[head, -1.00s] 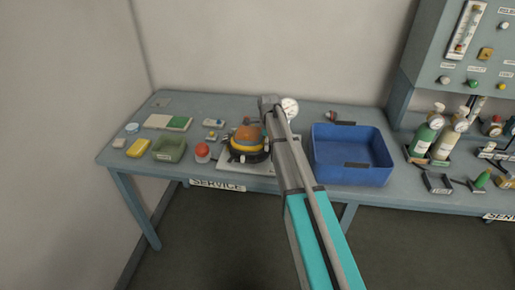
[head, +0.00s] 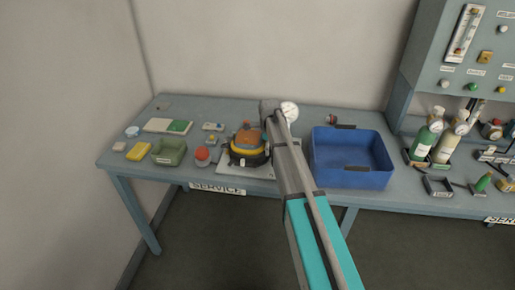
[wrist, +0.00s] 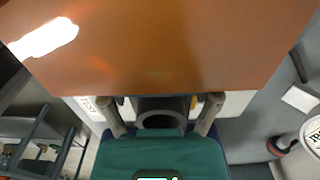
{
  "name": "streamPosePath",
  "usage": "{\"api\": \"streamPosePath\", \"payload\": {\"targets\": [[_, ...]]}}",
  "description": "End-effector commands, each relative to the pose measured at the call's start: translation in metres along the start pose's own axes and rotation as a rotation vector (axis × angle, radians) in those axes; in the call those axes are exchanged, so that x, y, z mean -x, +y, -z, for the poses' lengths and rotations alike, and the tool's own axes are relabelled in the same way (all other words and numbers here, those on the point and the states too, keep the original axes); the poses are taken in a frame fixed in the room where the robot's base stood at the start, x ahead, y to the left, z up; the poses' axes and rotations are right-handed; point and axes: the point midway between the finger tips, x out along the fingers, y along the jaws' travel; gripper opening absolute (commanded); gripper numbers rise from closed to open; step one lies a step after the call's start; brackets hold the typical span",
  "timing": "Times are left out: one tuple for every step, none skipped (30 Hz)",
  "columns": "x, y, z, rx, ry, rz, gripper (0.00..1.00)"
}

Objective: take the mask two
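An orange and yellow rounded unit with a black lower part (head: 244,158), likely the mask, sits on a pale plate (head: 228,170) in the head view. I cannot read a number on it. My arm passes just right of it and hides part of it; my gripper's fingers are hidden there. In the wrist view a large orange surface (wrist: 170,45) fills the top, very close to the camera. My gripper (wrist: 160,103) has its two fingers spread apart, with a dark grey ring (wrist: 160,121) between them. I cannot tell whether they touch it.
A blue bin (head: 350,180) stands right of my arm. Left of the unit are a red-topped jar (head: 202,156), a green tray (head: 168,153) and a yellow block (head: 139,151). Green and cream cylinders (head: 424,140) stand farther right below a wall panel (head: 470,75).

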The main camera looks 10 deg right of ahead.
Motion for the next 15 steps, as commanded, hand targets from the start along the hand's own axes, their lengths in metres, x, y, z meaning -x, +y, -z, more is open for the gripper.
{"api": "streamPosePath", "payload": {"targets": [[-0.0003,-0.0003,-0.0017,0.001,-0.003,0.000,0.44],[-0.0003,-0.0003,-0.0018,0.001,-0.004,0.000,0.39],[-0.0003,-0.0004,-0.0019,0.001,-0.004,0.000,0.31],[-0.0004,-0.0003,-0.0020,0.001,-0.004,0.000,0.26],[-0.0004,-0.0003,-0.0021,0.001,-0.004,0.000,0.20],[-0.0002,-0.0004,-0.0023,0.001,-0.005,0.000,0.19],[-0.0002,-0.0004,-0.0024,0.001,-0.005,0.000,0.19],[-0.0002,-0.0004,-0.0025,0.001,-0.005,0.000,0.19],[-0.0003,-0.0004,-0.0026,0.001,-0.006,0.000,0.19],[-0.0003,-0.0004,-0.0027,0.001,-0.006,0.000,0.19],[-0.0003,-0.0004,-0.0028,0.001,-0.006,0.000,0.19],[-0.0002,-0.0005,-0.0029,0.001,-0.006,0.001,0.19],[-0.0001,-0.0005,-0.0030,0.001,-0.006,0.001,0.19],[0.0002,-0.0005,-0.0031,0.001,-0.007,0.001,0.19],[0.0006,-0.0006,-0.0032,0.002,-0.007,0.001,0.19]]}}
